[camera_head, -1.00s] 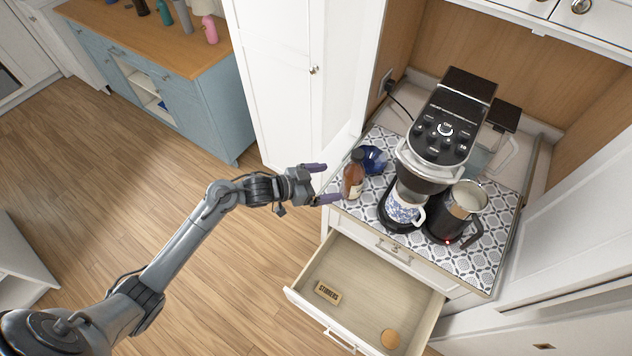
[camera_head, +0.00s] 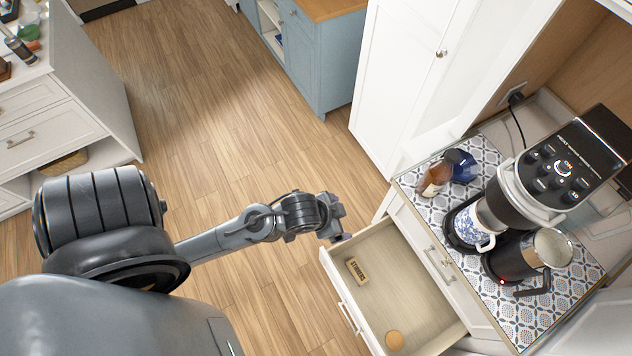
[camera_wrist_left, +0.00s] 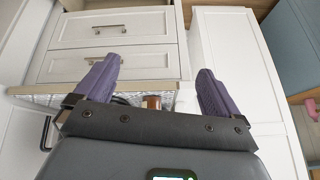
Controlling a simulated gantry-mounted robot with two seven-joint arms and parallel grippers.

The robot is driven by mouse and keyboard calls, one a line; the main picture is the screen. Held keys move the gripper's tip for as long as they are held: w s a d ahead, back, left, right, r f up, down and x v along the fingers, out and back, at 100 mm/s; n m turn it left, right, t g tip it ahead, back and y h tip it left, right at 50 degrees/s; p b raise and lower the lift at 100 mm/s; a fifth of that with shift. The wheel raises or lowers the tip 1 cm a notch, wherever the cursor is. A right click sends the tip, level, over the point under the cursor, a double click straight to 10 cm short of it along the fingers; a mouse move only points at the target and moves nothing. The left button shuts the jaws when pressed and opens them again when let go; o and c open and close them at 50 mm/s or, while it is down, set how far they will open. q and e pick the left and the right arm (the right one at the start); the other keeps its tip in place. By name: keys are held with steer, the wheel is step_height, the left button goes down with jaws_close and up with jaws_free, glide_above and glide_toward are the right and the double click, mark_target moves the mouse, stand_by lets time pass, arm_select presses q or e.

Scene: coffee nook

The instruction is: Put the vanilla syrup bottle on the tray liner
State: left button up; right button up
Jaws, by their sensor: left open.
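A small brown piece that may be the bottle (camera_wrist_left: 152,102) shows between the fingers in the left wrist view. My left gripper (camera_head: 342,238) is near the outer edge of the open drawer, well apart from the bottle. The left wrist view shows its purple fingers (camera_wrist_left: 158,90) spread and empty. My right gripper is not in view.
The drawer (camera_head: 393,285) below is open, holding a wooden block (camera_head: 357,270) and a round wooden piece (camera_head: 394,340). Open floor lies left.

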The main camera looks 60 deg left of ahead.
arm_select(q)
steer(key=s+g, duration=0.2)
steer(key=s, duration=0.4)
steer(key=shift+s+d+r+n, duration=0.4)
